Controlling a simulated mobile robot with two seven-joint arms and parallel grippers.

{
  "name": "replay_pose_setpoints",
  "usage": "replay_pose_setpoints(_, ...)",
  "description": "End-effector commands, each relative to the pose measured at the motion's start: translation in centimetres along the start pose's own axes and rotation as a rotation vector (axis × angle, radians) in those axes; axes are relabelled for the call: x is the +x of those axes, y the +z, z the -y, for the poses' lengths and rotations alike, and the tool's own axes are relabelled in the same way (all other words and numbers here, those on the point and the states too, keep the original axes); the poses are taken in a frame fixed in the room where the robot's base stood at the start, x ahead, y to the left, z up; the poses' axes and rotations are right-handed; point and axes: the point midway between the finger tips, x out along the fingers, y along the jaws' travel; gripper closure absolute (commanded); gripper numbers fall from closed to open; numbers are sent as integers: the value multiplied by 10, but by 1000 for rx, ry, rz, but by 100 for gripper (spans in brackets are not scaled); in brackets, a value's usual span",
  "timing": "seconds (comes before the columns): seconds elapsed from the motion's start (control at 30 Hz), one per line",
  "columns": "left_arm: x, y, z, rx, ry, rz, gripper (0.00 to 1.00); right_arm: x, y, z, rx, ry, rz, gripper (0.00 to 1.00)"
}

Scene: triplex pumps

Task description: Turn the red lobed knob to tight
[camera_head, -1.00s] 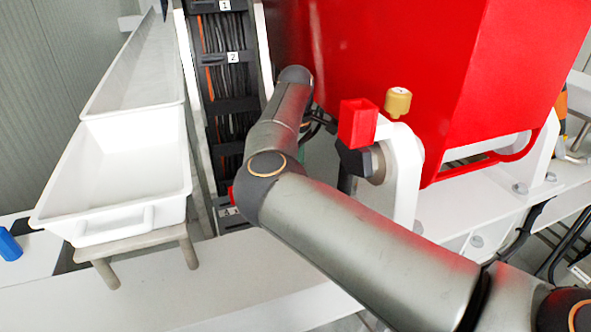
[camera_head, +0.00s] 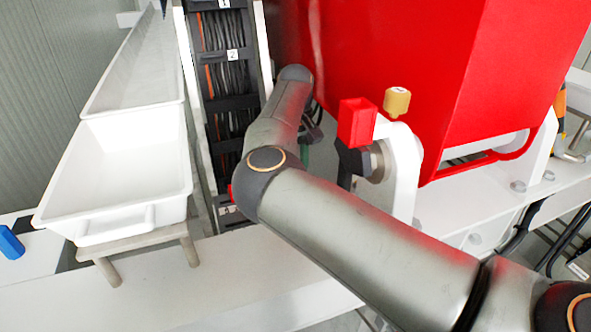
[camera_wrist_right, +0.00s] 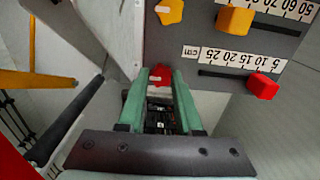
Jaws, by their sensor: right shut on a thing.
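The red lobed knob (camera_wrist_right: 160,75) shows in the right wrist view, between the tips of the green fingers of my right gripper (camera_wrist_right: 159,80). The gripper is shut on it. The fingers cover the sides of the knob, and its turning position is hard to read. In the head view my right arm hides most of this gripper and the knob cannot be made out. My left gripper is in neither view.
In the right wrist view, a yellow lobed knob (camera_wrist_right: 169,11) sits above the red one. Orange (camera_wrist_right: 235,19) and red (camera_wrist_right: 262,86) sliders with scales are to the right. The head view shows a white tray (camera_head: 120,238) and a large red housing (camera_head: 400,60).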

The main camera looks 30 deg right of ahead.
Motion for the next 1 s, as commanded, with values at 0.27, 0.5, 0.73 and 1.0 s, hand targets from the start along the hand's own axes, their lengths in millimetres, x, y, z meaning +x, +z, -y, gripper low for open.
replay_pose_setpoints(0.27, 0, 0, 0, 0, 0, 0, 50, -1, 0, 0, 37, 2, -2, 100)
replay_pose_setpoints(0.5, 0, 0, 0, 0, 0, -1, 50, -1, 0, 0, 38, 1, -2, 100)
replay_pose_setpoints(0.73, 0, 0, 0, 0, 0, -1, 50, -1, 0, 0, 38, 1, -2, 50)
replay_pose_setpoints(1.0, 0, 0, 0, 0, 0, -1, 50, 0, 0, 0, 36, 0, -1, 36)
